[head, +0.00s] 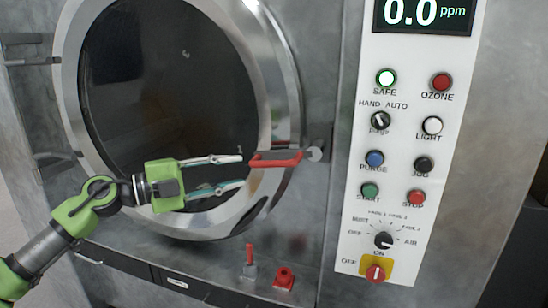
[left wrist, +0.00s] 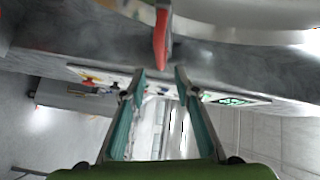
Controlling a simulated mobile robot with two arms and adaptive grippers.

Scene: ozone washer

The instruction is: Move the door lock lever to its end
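The door lock lever (head: 275,161), with a red grip, sits at the right edge of the round washer door (head: 165,85). It lies roughly level, its right end at a round metal pivot. My left gripper (head: 241,171) is open and empty, just left of the lever, its two fingers pointing right. The upper fingertip is near the lever's left end; I cannot tell whether they touch. In the left wrist view the red lever (left wrist: 162,38) shows beyond and above the open fingertips (left wrist: 160,74). My right gripper is in neither view.
A white control panel (head: 405,140) with buttons, knobs and a display stands right of the door. A red-tipped valve handle (head: 250,262) and a red knob (head: 284,278) stick out below. Door hinges (head: 48,160) are at the left.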

